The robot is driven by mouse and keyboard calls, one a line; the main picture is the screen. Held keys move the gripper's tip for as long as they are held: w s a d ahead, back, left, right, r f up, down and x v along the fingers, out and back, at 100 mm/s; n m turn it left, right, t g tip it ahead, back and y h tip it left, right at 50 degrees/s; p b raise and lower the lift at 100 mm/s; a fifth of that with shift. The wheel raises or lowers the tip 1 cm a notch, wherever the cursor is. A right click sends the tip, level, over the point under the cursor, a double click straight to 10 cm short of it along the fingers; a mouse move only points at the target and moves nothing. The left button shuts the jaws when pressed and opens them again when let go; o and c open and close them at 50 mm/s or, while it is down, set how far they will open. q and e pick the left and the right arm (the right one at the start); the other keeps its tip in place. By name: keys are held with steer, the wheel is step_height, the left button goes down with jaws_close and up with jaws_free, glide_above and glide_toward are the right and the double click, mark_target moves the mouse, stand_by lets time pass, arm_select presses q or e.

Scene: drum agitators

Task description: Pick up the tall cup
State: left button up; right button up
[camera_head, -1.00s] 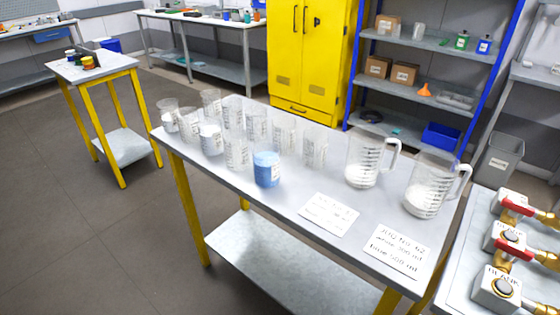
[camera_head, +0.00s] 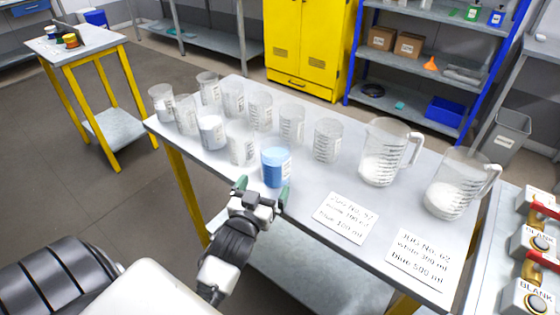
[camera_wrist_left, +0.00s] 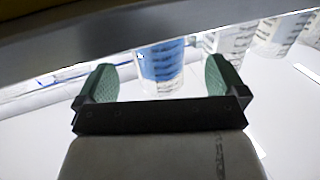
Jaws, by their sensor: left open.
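Several clear cups stand upright on the grey table. One holds blue liquid (camera_head: 276,168) and stands at the front edge; it also shows in the wrist view (camera_wrist_left: 161,65). Beside it is a clear cup (camera_head: 241,143), and a cup with white contents (camera_head: 210,133) is further left. I cannot tell for sure which one is the tall cup. My left gripper (camera_head: 262,190) is open and empty at the near side of the blue-filled cup. In the wrist view the cup appears between the two green fingertips (camera_wrist_left: 161,78), slightly beyond them. My right gripper is not in view.
Two handled jugs, one in the middle (camera_head: 388,155) and one at the right (camera_head: 459,185), hold white contents. Two label cards (camera_head: 345,217) (camera_head: 424,260) lie in front of them. Other clear cups crowd behind and left of the blue one. Red-handled valves (camera_head: 545,210) are at the far right.

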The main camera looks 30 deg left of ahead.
mark_target(271, 176)
arm_select(q)
steer(key=shift+w+a+r, duration=0.1)
steer(key=shift+w+a, duration=0.05)
steer(key=shift+w, duration=0.5)
steer(key=shift+w+a+r, duration=0.15)
steer(key=shift+w, duration=0.2)
steer(key=x, duration=0.1)
steer(key=p+x, duration=0.1)
steer(key=x, duration=0.2)
steer(key=shift+w+d+r, duration=0.15)
steer(key=shift+w+d, duration=0.1)
steer(key=shift+w, duration=0.1)
steer(key=shift+w+a, duration=0.1)
steer(key=shift+w, duration=0.2)
steer(key=c, duration=1.1)
